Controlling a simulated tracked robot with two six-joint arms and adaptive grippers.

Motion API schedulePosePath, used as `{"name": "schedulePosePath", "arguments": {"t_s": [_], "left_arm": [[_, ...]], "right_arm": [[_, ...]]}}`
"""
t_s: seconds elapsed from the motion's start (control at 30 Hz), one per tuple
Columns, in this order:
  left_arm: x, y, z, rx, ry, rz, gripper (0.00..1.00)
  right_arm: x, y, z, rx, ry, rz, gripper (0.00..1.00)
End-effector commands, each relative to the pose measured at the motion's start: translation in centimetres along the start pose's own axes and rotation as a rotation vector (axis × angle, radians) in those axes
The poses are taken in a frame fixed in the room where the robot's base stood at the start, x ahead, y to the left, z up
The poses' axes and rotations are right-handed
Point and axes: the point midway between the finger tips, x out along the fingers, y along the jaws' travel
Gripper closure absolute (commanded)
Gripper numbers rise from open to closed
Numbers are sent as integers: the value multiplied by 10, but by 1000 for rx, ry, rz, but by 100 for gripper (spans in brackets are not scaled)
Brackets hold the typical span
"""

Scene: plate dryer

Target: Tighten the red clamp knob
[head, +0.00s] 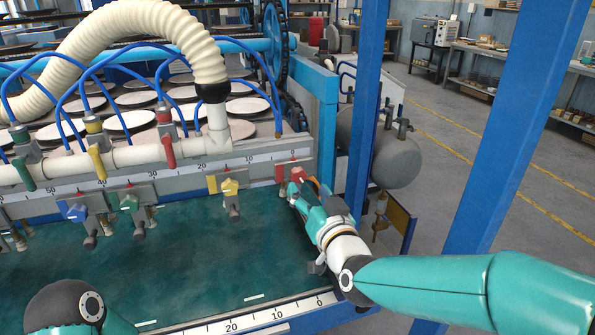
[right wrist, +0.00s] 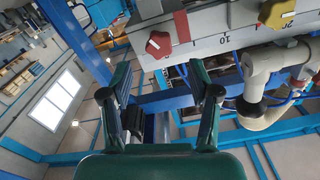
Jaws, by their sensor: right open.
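The red clamp knob (head: 298,173) sits near the 0 mark at the right end of the scale rail in the head view. My right gripper (head: 301,190) is right beside it, partly covering the clamp. In the right wrist view the red knob (right wrist: 159,44) is a lobed knob beyond the fingertips, roughly centred between them. My right gripper (right wrist: 160,92) is open, with nothing between its fingers. Contact with the knob does not show. My left arm shows at the bottom left of the head view, but its gripper is out of frame.
A yellow knob (head: 229,187), green knob (head: 130,203) and blue knob (head: 75,212) sit further left along the rail. A red valve lever (head: 168,152) hangs from the pipe above. A blue post (head: 368,100) stands close right of the red knob. The teal surface (head: 190,265) is clear.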

Motion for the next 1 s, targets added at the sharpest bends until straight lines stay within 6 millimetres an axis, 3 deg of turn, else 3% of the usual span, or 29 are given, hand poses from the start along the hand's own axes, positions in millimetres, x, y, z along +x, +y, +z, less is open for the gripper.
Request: {"name": "schedulePosePath", "arguments": {"t_s": [0.1,0.33,0.8,1.0], "left_arm": [[-9,3,0,0,0,0,100],[-16,6,0,0,0,0,100],[-18,6,0,0,0,0,100],[-18,6,0,0,0,0,100]], "right_arm": [[26,1,-2,0,-1,3,39],[59,1,-1,-1,-1,2,39],[70,2,0,0,0,3,39],[70,2,0,0,0,3,72]]}}
